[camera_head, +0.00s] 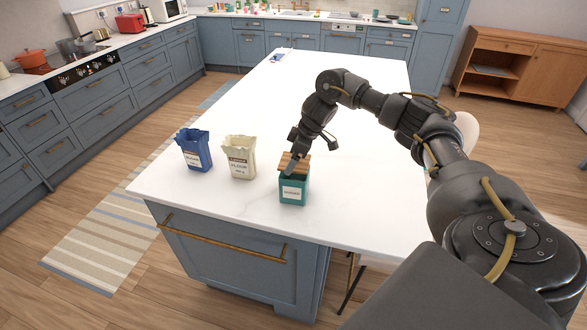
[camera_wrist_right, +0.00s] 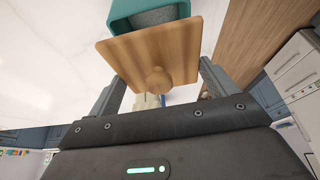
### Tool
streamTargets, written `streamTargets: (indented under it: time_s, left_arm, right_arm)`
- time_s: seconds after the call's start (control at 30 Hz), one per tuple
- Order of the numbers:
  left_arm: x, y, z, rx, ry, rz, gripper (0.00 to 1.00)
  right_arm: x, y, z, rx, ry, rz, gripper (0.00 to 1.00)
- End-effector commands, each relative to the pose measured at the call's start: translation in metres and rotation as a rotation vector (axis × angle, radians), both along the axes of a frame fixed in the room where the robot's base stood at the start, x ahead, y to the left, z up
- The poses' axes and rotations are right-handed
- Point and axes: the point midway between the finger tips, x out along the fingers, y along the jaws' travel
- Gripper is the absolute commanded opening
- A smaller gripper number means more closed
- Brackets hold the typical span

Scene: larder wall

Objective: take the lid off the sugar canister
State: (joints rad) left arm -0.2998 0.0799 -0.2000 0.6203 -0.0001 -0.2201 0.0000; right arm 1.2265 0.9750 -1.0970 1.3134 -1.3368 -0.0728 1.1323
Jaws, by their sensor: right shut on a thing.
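The teal sugar canister (camera_head: 293,190) stands upright on the white island top, with a white label on its front. Its square wooden lid (camera_head: 295,162) is above the canister's mouth and looks tilted. My right gripper (camera_head: 299,155) is shut on the lid. In the right wrist view, the lid (camera_wrist_right: 150,50) with its round knob sits between the two fingers, which are at its side edges. Beyond it, the canister (camera_wrist_right: 122,12) shows part of its open mouth with greyish contents. My left gripper is not in view.
A cream flour bag (camera_head: 239,158) and a blue bag (camera_head: 194,150) stand left of the canister on the white island top (camera_head: 240,100). The island's front edge is close to the canister. The top behind the bags is largely clear.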

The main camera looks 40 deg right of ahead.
Motion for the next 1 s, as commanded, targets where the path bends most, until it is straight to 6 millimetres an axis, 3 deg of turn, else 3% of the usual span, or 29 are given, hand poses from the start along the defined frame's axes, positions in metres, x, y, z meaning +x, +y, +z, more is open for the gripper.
streamTargets:
  time_s: [0.17,0.2,0.27,0.4,0.6,0.8,1.0]
  left_arm:
    - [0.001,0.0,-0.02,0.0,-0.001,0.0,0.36]
    - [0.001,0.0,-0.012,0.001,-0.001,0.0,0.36]
    - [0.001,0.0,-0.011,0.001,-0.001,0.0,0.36]
    - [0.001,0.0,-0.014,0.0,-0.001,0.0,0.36]
    - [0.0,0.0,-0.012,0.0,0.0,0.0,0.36]
    - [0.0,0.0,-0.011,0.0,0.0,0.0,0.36]
    - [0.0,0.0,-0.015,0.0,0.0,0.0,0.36]
  right_arm:
    - [-0.034,-0.006,0.037,-0.002,-0.007,0.003,0.5]
    - [-0.042,-0.007,0.053,-0.005,-0.008,0.002,0.5]
    - [-0.055,-0.009,0.065,-0.006,-0.006,0.001,0.5]
    - [-0.089,-0.013,0.076,-0.003,-0.003,0.0,0.5]
    - [-0.122,-0.016,0.091,-0.001,-0.001,-0.001,0.5]
    - [-0.137,-0.018,0.097,0.0,0.0,-0.001,0.5]
    - [-0.136,-0.009,0.091,-0.001,0.001,0.011,0.5]
